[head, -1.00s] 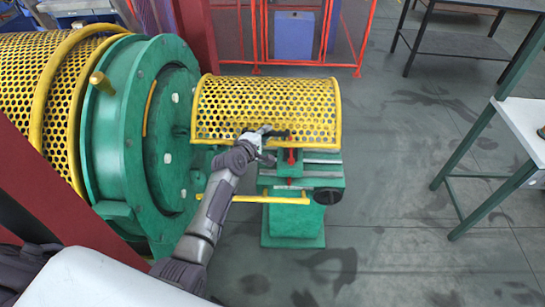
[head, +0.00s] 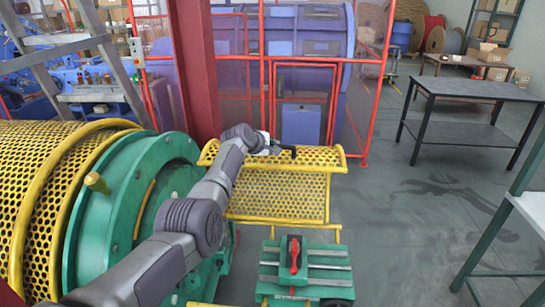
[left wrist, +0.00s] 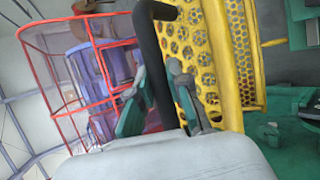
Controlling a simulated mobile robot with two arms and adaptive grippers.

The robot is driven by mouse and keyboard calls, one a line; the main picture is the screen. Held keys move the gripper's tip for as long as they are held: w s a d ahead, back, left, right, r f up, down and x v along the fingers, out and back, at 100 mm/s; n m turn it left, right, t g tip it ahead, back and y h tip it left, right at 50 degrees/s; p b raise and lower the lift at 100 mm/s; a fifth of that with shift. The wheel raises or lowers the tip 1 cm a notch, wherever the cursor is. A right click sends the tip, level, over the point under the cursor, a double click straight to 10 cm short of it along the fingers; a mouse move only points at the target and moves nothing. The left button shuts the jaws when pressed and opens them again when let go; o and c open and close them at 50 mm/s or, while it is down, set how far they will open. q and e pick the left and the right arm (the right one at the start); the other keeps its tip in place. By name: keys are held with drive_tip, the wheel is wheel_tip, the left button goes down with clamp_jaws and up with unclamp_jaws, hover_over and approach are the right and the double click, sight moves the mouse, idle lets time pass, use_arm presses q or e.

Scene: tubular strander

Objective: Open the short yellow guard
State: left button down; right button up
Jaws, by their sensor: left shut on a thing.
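The short yellow guard (head: 275,195) is a curved, perforated half-shell beside the green drum. It is swung up and back, with its hollow inner side facing me, and the green bed in front of it is uncovered. My left gripper (head: 268,146) is at the guard's raised upper edge, shut on its black handle (head: 286,151). In the left wrist view the black handle (left wrist: 152,60) passes between the fingers of my left gripper (left wrist: 155,100), with the guard's yellow rim (left wrist: 222,60) just right of it. My right gripper is not in view.
The green drum (head: 160,175) and long yellow guard (head: 45,165) stand at the left. A green bed (head: 330,277) with a red lever (head: 294,255) lies in front. A red fence (head: 265,75) stands close behind the short guard.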

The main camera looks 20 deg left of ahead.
use_arm(q)
drive_tip(key=shift+w+a, duration=0.15)
drive_tip(key=shift+w, duration=0.4)
drive_tip(key=c, duration=1.1)
unclamp_jaws()
drive_tip(key=shift+r, duration=0.1)
drive_tip(key=shift+s+a+r, duration=0.15)
drive_tip(key=shift+s+r, duration=0.05)
drive_tip(key=shift+s, duration=0.15)
drive_tip(key=v, duration=1.1)
drive_tip(key=shift+c, duration=0.3)
